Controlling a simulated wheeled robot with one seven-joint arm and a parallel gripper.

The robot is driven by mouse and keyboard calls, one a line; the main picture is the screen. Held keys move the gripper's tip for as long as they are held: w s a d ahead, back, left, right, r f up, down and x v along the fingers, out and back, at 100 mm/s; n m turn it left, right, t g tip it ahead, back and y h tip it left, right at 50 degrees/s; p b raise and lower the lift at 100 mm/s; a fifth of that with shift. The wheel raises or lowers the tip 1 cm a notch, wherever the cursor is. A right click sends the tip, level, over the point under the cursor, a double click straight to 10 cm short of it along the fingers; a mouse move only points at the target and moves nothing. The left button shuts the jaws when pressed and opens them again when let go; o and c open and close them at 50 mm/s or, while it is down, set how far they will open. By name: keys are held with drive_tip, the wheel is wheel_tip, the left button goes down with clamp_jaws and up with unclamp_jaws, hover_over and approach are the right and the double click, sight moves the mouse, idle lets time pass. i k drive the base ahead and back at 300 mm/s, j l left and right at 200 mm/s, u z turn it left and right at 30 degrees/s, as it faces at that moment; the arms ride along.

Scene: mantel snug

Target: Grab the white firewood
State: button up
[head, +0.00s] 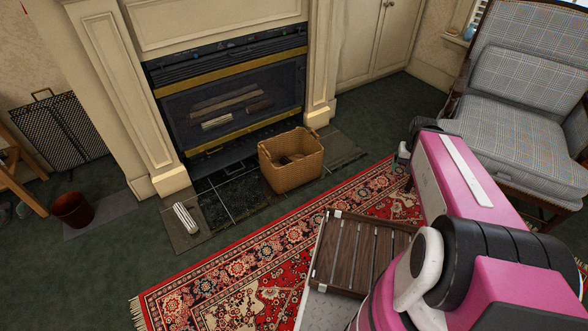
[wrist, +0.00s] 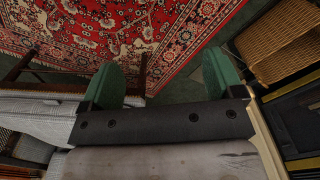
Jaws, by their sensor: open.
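A white piece of firewood (head: 185,218) lies on the left end of the hearth tiles in the head view, below the left pillar of the fireplace. It does not show in the wrist view. My gripper (wrist: 164,76) shows two green fingers spread apart in the wrist view, with nothing between them but rug and dark floor behind. In the head view my arm reaches up at the right, near the armchair, well apart from the white firewood.
A wicker basket (head: 291,160) stands on the hearth before the fireplace (head: 232,95). A grey armchair (head: 520,110) is at right, and a slatted wooden thing (head: 360,252) is in front. A reddish bucket (head: 73,210) stands left. The patterned rug (head: 240,255) between looks clear.

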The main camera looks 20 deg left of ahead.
sight(186, 219)
drive_tip(key=u, duration=2.35)
drive_tip(key=l+z, duration=0.25)
drive_tip(key=l, duration=0.4)
drive_tip(key=l+z, duration=0.3)
drive_tip(key=l, duration=0.3)
